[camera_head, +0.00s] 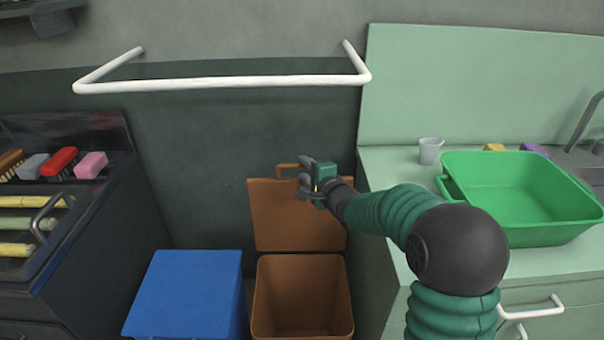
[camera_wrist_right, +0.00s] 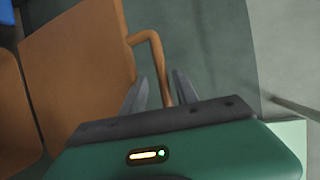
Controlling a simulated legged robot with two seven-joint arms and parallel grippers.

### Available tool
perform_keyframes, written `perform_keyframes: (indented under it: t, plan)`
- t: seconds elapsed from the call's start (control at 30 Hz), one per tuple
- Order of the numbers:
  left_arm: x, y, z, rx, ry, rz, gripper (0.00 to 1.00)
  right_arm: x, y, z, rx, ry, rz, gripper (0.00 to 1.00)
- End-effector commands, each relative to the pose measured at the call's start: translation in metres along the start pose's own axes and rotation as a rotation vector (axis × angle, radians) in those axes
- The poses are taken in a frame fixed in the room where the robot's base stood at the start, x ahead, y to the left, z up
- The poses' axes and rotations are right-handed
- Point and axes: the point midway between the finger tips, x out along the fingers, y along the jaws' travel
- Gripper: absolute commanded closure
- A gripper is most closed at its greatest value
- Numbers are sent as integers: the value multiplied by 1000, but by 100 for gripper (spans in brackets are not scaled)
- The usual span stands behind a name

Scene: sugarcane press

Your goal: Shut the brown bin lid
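The brown bin (camera_head: 302,295) stands open on the floor, and its inside shows. Its brown lid (camera_head: 290,220) is raised upright at the back, near the dark wall, and also shows in the right wrist view (camera_wrist_right: 75,70). A brown loop handle (camera_head: 287,167) sticks out from the lid's top edge. My right gripper (camera_head: 305,180) is at the handle. In the right wrist view the handle (camera_wrist_right: 160,65) runs between the two grey fingers, which stand apart with gaps beside it. My left gripper is not in view.
A blue-lidded bin (camera_head: 190,290) stands left of the brown bin. A green counter with a green basin (camera_head: 525,195) and a cup (camera_head: 430,150) is at the right. A dark cabinet with brushes (camera_head: 60,162) is at the left. A white rail (camera_head: 220,82) juts from the wall above.

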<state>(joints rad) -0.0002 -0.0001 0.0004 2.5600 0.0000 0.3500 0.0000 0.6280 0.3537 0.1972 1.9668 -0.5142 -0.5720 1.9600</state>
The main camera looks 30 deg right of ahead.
Motion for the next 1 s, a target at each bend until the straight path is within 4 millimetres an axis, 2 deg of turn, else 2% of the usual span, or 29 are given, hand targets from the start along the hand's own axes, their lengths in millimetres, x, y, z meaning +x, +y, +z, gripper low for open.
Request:
perform_keyframes:
  t: [0.03, 0.13, 0.43, 0.47, 0.73, 1.0]
  plan:
    - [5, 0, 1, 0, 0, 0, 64, 10, 2, 2, -1, -3, -1, 64]
    - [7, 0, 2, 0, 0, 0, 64, 20, 0, 3, -3, -2, -1, 64]
    - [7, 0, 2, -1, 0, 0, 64, 25, -1, 0, -1, -1, 1, 64]
    - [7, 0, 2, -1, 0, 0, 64, 25, -1, 0, -1, -1, 1, 65]
    - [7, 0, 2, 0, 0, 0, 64, 25, 0, 1, -1, -1, 2, 100]
    - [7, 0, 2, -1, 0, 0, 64, 26, 1, 1, -1, -2, 3, 100]
